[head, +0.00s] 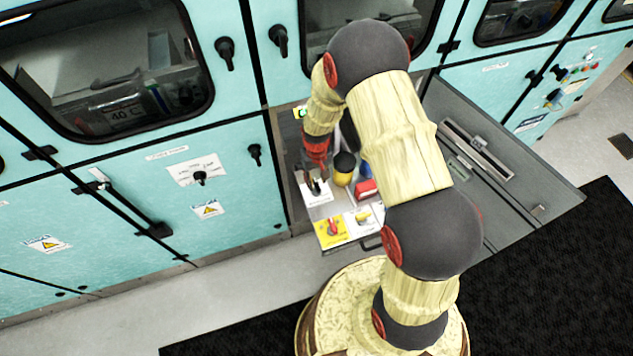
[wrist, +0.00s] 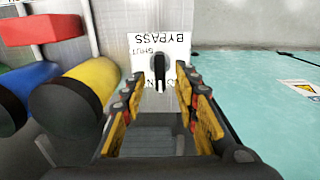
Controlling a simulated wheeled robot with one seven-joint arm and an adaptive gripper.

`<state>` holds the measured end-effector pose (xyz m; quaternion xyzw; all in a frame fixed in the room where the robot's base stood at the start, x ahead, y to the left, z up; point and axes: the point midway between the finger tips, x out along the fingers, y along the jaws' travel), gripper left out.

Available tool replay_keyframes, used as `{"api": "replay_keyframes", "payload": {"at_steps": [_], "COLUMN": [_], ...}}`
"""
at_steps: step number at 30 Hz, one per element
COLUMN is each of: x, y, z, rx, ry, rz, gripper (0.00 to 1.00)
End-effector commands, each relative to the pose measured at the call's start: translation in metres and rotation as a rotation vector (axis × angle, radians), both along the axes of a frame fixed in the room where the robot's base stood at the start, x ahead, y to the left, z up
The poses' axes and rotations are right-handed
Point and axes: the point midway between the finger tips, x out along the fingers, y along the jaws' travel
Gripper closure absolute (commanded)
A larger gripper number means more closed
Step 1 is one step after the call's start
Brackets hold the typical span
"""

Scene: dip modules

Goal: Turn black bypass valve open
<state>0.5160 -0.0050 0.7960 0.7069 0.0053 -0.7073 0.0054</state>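The black bypass valve handle (wrist: 159,72) stands on a white plate (wrist: 145,44) marked BYPASS and SHUT, which appears upside down in the wrist view. The handle looks roughly upright in that picture. My gripper (wrist: 162,82) is open, with its yellow and black fingers to the left and right of the handle in the picture. I cannot tell whether either finger touches it. In the head view, my gripper (head: 317,176) is over the white plate (head: 322,196) inside the open cabinet bay, and the handle is partly hidden by it.
A yellow cylinder with a black end (wrist: 72,103), a blue cylinder (wrist: 30,90) and a red block (wrist: 45,27) are close on the left in the wrist view. Teal cabinet fronts (head: 110,170) line the left. A grey panel (head: 510,165) stands open at right.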

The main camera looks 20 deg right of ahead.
Motion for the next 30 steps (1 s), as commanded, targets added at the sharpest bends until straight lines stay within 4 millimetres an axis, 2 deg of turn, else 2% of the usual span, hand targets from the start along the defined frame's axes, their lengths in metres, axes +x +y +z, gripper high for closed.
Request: {"api": "replay_keyframes", "payload": {"at_steps": [6, 12, 18, 30], "x": [0.001, 0.001, 0.000, 0.000], "y": [0.000, 0.000, 0.000, 0.000], "z": [0.047, 0.080, 0.095, 0.096], "rx": [0.000, 0.000, 0.000, 0.000], "ry": [-0.005, -0.003, -0.001, 0.000], "rz": [0.000, 0.000, 0.000, 0.000], "gripper": [0.70, 0.70, 0.70, 0.70]}}
